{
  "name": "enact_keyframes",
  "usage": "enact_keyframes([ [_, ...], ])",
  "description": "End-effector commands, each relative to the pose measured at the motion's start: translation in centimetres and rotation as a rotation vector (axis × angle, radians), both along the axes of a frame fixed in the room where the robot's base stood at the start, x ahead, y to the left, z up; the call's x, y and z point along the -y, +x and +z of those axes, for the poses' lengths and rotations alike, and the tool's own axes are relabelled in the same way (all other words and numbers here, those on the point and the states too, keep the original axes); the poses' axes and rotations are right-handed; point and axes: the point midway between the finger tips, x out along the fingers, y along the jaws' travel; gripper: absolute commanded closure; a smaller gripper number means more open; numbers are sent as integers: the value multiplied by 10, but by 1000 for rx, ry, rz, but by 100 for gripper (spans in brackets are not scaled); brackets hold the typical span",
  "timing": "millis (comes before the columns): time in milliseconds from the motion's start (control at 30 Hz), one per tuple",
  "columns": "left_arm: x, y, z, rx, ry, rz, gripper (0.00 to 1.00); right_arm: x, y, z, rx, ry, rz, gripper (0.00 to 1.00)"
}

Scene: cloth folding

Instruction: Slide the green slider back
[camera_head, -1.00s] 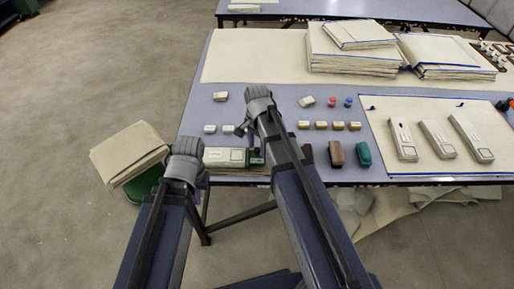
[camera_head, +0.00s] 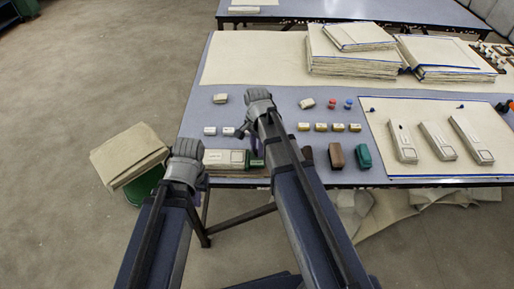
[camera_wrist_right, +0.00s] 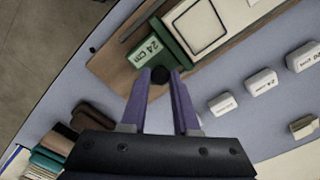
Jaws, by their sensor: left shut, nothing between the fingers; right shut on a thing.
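My right gripper (camera_wrist_right: 159,84) is shut on the knob, with a purple finger on each side. In the head view the slider (camera_head: 257,163) is at the table's front edge, partly hidden by my right arm. My left gripper (camera_head: 199,198) is shut and empty, off the table's front left corner, its fingers mostly hidden.
Small labelled white blocks (camera_wrist_right: 262,82) lie on the table beside my right gripper. Brown (camera_head: 336,156) and dark green (camera_head: 362,157) blocks stand to the right. A beige cloth stack (camera_head: 128,153) is beyond the table's left edge. A cloth-covered board (camera_head: 425,115) lies farther right.

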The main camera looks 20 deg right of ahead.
Motion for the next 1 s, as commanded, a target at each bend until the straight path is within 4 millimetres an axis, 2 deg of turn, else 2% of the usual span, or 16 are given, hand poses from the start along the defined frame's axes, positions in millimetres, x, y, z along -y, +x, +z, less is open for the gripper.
enact_keyframes([
  [700, 0, 0, 0, 0, 0, 0, 100, 1, -1, 0, 0, 0, -1, 100],
  [767, 0, 0, 0, 0, 0, 0, 100, 8, -3, 0, 0, 0, -2, 100],
  [1000, 0, 0, 0, 0, 0, 0, 100, 52, -16, 0, -1, 0, -5, 100],
])
